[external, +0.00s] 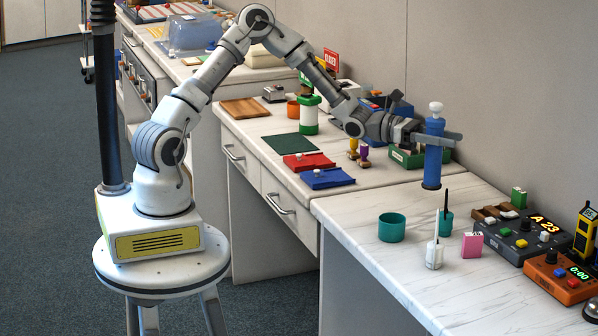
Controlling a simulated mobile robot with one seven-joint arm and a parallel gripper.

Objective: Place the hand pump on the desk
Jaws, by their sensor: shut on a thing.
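The hand pump (433,158) is a blue upright cylinder with a white knob on top, at the right of the external view. My gripper (436,137) is shut on its upper body, with a finger visible across it. The pump's dark lower end appears above the white marbled desk top (365,218); I cannot tell for sure whether it is clear of the surface. The pump hides part of the wall and worktop behind it.
A teal cup (391,227), a white jar with a brush (434,255) and a pink box (472,245) stand in front of the pump. Dark and orange devices (535,235) fill the right end. Bare surface shows left of the teal cup.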

